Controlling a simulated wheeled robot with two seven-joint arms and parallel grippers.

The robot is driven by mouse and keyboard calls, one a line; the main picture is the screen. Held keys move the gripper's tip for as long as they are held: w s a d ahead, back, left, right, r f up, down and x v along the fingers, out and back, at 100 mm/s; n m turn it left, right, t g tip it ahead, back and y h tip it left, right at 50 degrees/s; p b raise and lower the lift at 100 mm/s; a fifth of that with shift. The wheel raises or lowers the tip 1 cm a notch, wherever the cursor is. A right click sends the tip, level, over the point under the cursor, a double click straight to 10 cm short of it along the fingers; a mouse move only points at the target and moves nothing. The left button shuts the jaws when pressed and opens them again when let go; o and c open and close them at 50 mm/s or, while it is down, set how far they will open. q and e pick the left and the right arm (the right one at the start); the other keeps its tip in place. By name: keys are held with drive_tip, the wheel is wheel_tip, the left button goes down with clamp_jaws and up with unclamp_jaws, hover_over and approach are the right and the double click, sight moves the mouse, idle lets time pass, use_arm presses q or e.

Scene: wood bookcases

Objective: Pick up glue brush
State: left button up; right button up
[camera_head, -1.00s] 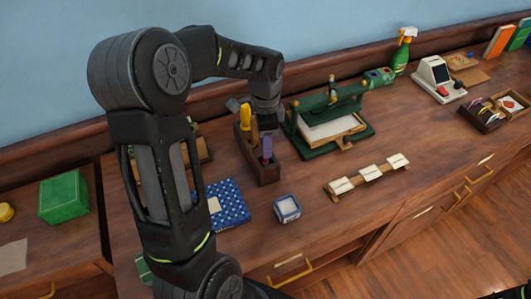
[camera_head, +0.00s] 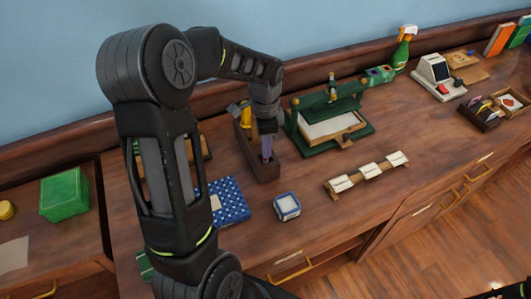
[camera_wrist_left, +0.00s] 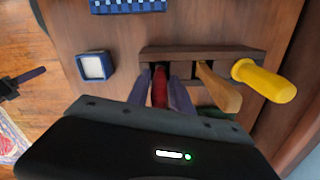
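A brown wooden tool holder (camera_head: 262,172) stands on the desk, with several handled tools in it. My left gripper (camera_head: 266,148) reaches down over its near part. In the left wrist view the two fingers of my left gripper (camera_wrist_left: 161,92) sit close along both sides of a red handle (camera_wrist_left: 160,86). What seems to be my right gripper (camera_wrist_left: 28,76) shows small at the left edge, away from the desk.
A wooden handle (camera_wrist_left: 218,88) and a yellow handle (camera_wrist_left: 265,80) stand beside the red one. A green press (camera_head: 300,125) is right of the holder. A blue patterned book (camera_head: 232,205) and a small blue-white box (camera_head: 287,207) lie in front.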

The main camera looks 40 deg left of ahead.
use_arm(q)
clamp_jaws()
idle(0.4)
wheel_tip(320, 180, up, 10)
drive_tip(key=shift+b, duration=0.85)
